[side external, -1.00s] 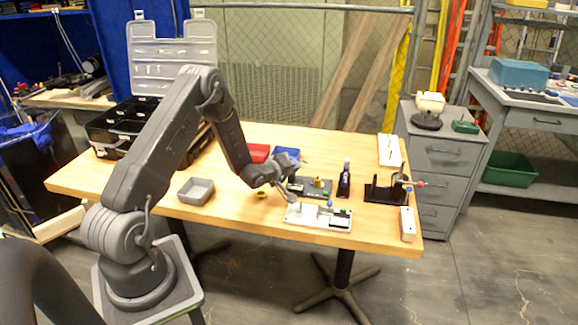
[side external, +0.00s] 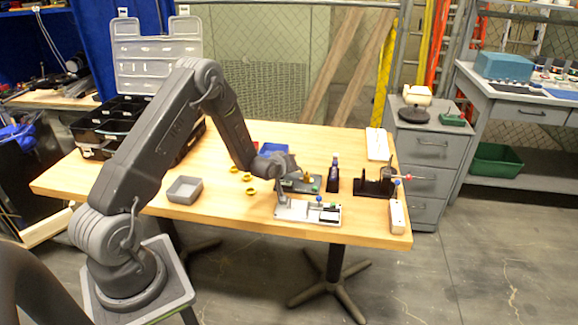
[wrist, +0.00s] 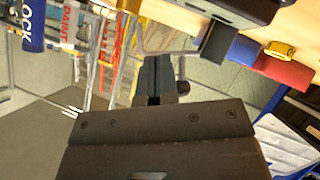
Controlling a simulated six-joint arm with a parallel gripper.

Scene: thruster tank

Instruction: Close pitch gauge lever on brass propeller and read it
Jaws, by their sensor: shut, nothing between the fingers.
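In the side external view, my gripper (side external: 282,197) points down at the left end of a pale fixture plate (side external: 296,212) near the table's front edge; I cannot tell whether it touches. In the wrist view, its dark fingers (wrist: 157,82) are together and hold nothing. The plate carries a blue knob (side external: 319,198) and a green-topped block (side external: 331,208). A dark plate just behind bears a small brass-coloured part (side external: 306,176). A black stand (side external: 373,187) at right has a rod with a red ball (side external: 408,178). I cannot tell which part is the pitch gauge lever or the propeller.
A dark upright holder (side external: 333,178) stands behind the plate. A white box (side external: 397,216) sits at the right edge. An open black case (side external: 120,125) stands at back left.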

